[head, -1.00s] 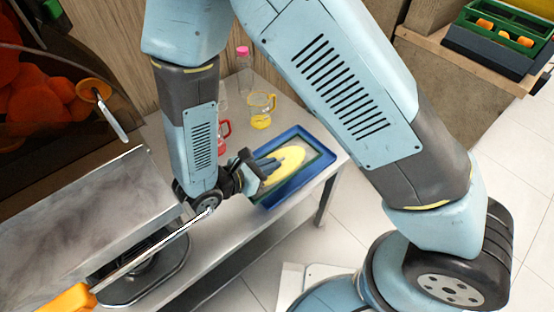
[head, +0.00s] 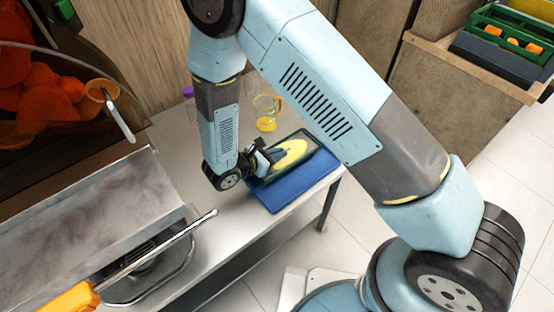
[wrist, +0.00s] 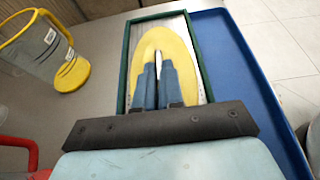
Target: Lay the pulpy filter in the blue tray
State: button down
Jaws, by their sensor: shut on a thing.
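The pulpy filter is a flat rectangular piece with a dark green frame and a yellow oval of pulp (head: 292,152). It also shows in the wrist view (wrist: 185,50). My gripper (head: 266,160) is shut on it, with its blue-grey fingers (wrist: 157,68) reaching over the pulp from the near end. The blue tray (head: 293,190) is on the metal table. The filter overlaps its back part in the head view, with bare blue in front. In the wrist view the tray (wrist: 240,70) shows along the filter's right side. The height of the filter above it is unclear.
A clear jug with a yellow base and handle (head: 266,112) stands behind the tray and left of the filter in the wrist view (wrist: 48,50). A red handle (wrist: 22,150) shows lower left there. The metal juicer housing (head: 90,215) and its lever are at left.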

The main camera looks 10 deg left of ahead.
jog(key=shift+f, duration=1.4)
jog(key=shift+f, duration=0.15)
jog(key=c, duration=1.3)
grip_release()
jog(key=shift+o, duration=0.2)
jog(key=v, duration=0.7)
jog(key=shift+s+a, duration=0.2)
jog(key=shift+s, duration=0.1)
jog(key=shift+w+r, duration=0.1)
jog(key=shift+r, duration=0.15)
